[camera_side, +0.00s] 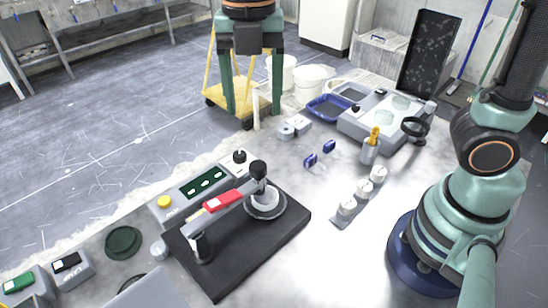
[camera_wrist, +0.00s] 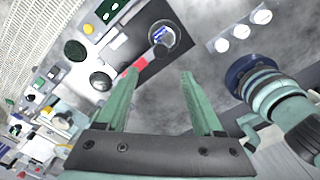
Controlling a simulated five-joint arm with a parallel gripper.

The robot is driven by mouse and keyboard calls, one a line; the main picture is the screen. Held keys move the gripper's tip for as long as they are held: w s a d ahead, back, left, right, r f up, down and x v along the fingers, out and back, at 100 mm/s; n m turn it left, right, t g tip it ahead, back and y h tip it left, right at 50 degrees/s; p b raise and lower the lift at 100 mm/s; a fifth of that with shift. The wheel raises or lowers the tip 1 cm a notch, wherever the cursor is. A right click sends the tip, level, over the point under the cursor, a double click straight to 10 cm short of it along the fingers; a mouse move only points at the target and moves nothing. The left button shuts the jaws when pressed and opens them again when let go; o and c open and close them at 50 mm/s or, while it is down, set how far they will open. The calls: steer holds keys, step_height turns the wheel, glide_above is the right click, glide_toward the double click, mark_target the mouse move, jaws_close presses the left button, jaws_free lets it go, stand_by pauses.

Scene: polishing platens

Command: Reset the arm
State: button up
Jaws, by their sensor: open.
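My gripper (camera_side: 253,111) hangs fingers down at the top of the side view, high above the bench. Its two teal fingers are wide apart with nothing between them. In the wrist view my gripper (camera_wrist: 162,75) also shows open and empty. The polishing unit, with a black base (camera_side: 268,250), a red-labelled arm (camera_side: 222,200) and a round platen (camera_side: 268,206), stands on the bench in front of and below my gripper in the side view. In the wrist view its round platen (camera_wrist: 163,36) is beyond the fingertips.
A control box with a yellow button (camera_side: 164,201) stands beside the unit. Several white-topped pots (camera_side: 362,191), blue clips (camera_side: 329,146), a grey machine (camera_side: 378,115) and a blue tray (camera_side: 328,107) are on the bench. A yellow trolley (camera_side: 213,92) is behind my gripper.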

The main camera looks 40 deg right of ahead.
steer(key=s+d+f+m+t, duration=0.1)
steer(key=d+m+t, duration=0.1)
steer(key=d+m, duration=0.6)
steer(key=s+d+f+m+t, duration=0.1)
steer(key=d+m+t, duration=0.2)
steer(key=d+m, duration=0.6)
steer(key=m, duration=1)
steer(key=shift+s+d+t, duration=0.25)
steer(key=shift+s+t, duration=0.05)
steer(key=shift+s, duration=0.1)
